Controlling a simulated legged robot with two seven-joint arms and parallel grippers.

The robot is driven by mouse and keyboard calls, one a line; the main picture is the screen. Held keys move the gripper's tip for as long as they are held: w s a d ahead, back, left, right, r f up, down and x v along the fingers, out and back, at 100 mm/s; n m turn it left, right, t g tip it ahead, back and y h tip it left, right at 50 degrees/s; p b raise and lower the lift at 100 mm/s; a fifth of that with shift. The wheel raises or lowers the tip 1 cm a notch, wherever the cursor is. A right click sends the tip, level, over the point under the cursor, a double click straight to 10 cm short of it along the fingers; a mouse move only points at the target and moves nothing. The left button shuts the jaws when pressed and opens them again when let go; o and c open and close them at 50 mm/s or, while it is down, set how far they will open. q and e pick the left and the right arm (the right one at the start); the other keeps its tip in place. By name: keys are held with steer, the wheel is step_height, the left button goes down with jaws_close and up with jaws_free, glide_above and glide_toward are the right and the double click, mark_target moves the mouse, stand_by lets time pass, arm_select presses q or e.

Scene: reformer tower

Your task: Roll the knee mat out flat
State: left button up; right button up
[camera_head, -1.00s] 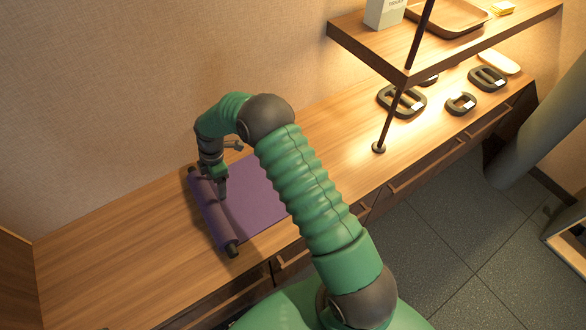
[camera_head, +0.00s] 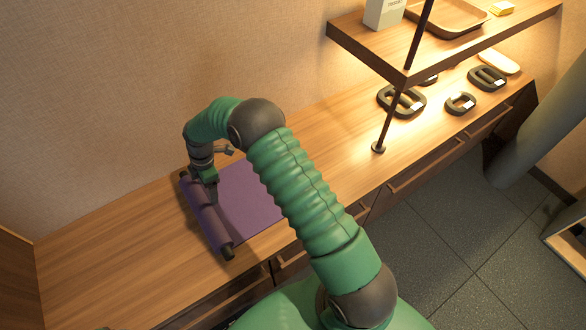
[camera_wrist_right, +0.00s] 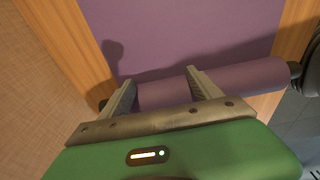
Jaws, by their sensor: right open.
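The purple knee mat (camera_head: 248,197) lies on the wooden counter with a flat stretch to the right and a roll (camera_head: 209,222) at its left end. Dark end caps stick out of the roll. My right gripper (camera_head: 212,194) points down at the roll, nearer its far end. In the right wrist view the gripper (camera_wrist_right: 160,82) is open, and its two fingers reach across the roll (camera_wrist_right: 240,78), with no grip on it; whether they touch it is unclear. The flat mat (camera_wrist_right: 180,30) spreads beyond the roll. My arm hides part of the mat's right side. My left gripper is not in view.
Bare counter (camera_head: 110,250) lies left of the roll, up to a wooden side panel. The wall (camera_head: 90,90) runs behind. To the right stand a thin shelf post (camera_head: 388,120), a raised shelf (camera_head: 440,55) and several dark ring-shaped things (camera_head: 460,103).

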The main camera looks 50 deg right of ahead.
mark_target(200, 195)
steer(key=shift+a+f, duration=0.2)
steer(key=shift+a, duration=0.55)
steer(key=shift+w+a+f, duration=0.1)
steer(key=shift+w+a, duration=0.15)
steer(key=shift+a, duration=0.55)
steer(key=shift+s+d+p, duration=0.1)
steer(key=shift+d+p, duration=0.25)
steer(key=shift+d, duration=0.5)
steer(key=shift+s+d, duration=0.1)
steer(key=shift+d, duration=0.3)
step_height(200, 195, up, 9)
steer(key=p, duration=0.7)
